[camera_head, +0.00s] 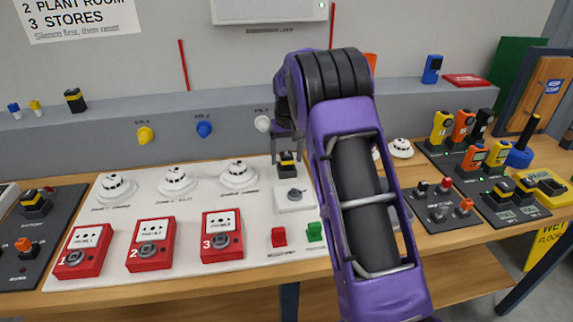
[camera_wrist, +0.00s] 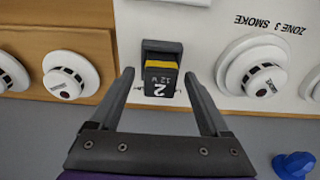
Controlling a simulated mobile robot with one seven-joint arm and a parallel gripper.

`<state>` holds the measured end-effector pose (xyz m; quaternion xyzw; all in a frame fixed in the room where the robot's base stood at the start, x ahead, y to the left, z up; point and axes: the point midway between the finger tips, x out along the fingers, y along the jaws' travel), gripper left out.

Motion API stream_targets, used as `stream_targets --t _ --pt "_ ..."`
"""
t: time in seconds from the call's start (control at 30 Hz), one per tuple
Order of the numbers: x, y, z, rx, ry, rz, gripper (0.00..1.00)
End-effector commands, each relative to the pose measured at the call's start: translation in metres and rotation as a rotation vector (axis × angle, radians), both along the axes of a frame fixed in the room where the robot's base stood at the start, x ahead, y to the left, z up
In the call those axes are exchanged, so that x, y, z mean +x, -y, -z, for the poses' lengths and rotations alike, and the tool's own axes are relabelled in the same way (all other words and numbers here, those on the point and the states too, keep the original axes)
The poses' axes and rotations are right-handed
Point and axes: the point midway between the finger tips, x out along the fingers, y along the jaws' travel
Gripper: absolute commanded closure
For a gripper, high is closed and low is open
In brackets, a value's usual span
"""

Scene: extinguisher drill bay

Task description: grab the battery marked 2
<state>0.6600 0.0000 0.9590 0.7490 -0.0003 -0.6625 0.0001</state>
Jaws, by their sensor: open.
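The battery marked 2 (camera_wrist: 161,82) is a black block with a yellow band and a white "2", seen upside down in the wrist view. It sits in a dark holder (camera_wrist: 161,46) on the white panel. The battery also shows in the head view (camera_head: 287,160), partly below my gripper. My gripper (camera_wrist: 160,78) is open, with one finger on each side of the battery and gaps showing between. I cannot tell how deep the fingertips reach.
Smoke detectors stand beside the battery, the nearest on the panel being the zone 3 one (camera_wrist: 252,72). Red call points (camera_head: 222,235) line the panel's front. A grey ledge (camera_head: 90,130) runs behind. Similar black-and-yellow batteries (camera_head: 36,203) stand elsewhere.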

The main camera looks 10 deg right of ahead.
Motion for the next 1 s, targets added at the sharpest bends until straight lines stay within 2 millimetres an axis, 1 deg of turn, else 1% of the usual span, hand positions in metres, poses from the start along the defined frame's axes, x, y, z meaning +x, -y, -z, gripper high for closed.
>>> stream_targets --t 0.03,0.07,0.1,0.27,0.4,0.5,0.87,0.97,1.0 --pt "0.0 0.0 0.0 0.0 0.0 0.0 0.2" --pt "0.0 0.0 0.0 0.0 0.0 0.0 0.24" --pt "0.0 0.0 0.0 0.0 0.0 0.0 0.31" --pt "0.0 0.0 0.0 0.0 0.0 0.0 0.6" --pt "0.0 0.0 0.0 0.0 0.0 0.0 0.85" --pt "0.0 0.0 0.0 0.0 0.0 0.0 1.0" --pt "0.0 0.0 -0.002 0.0 0.001 0.0 1.0" --pt "0.001 0.0 -0.007 0.0 0.003 0.0 1.0" --pt "0.001 0.0 -0.012 0.0 0.003 0.0 1.0"
